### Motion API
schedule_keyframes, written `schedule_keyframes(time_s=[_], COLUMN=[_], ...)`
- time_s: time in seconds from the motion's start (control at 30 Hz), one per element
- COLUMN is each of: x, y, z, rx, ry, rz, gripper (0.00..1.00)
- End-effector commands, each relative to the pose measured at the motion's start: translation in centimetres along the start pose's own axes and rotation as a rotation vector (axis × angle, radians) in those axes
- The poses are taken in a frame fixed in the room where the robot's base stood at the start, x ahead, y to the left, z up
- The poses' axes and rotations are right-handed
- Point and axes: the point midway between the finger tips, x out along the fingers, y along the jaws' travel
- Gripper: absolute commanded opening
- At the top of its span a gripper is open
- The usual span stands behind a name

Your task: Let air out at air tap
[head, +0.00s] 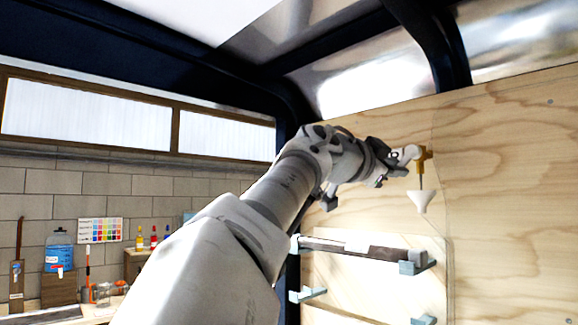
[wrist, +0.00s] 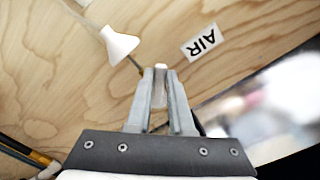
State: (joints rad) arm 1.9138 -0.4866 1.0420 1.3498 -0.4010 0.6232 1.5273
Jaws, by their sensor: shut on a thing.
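The air tap (head: 423,160) is a small brass-coloured fitting on the plywood wall in the head view. A white funnel (head: 422,201) hangs below it on a thin stem; it also shows in the wrist view (wrist: 119,44), left of my fingers. My gripper (head: 409,153) reaches to the left side of the tap. In the wrist view my gripper (wrist: 160,76) is shut on a small pale piece, which appears to be the tap's handle. The fingers hide most of it. An AIR label (wrist: 203,42) is on the wood beside it.
A wall rack with a dark bar (head: 350,249) on grey brackets is below my forearm. The plywood wall (head: 510,180) is bare to the right of the tap. A workbench with bottles and a colour chart (head: 100,230) is far left.

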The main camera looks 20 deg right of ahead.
Motion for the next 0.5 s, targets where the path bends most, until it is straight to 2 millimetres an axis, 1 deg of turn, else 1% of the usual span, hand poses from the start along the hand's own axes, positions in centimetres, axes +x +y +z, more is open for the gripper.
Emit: schedule_keyframes(time_s=[0.2,0.5], x=[0.0,0.0], y=[0.8,1.7], z=[0.0,-0.2], rx=[-0.192,-0.423], ry=[-0.003,-0.003], rz=[0.001,0.0], gripper=[0.0,0.0])
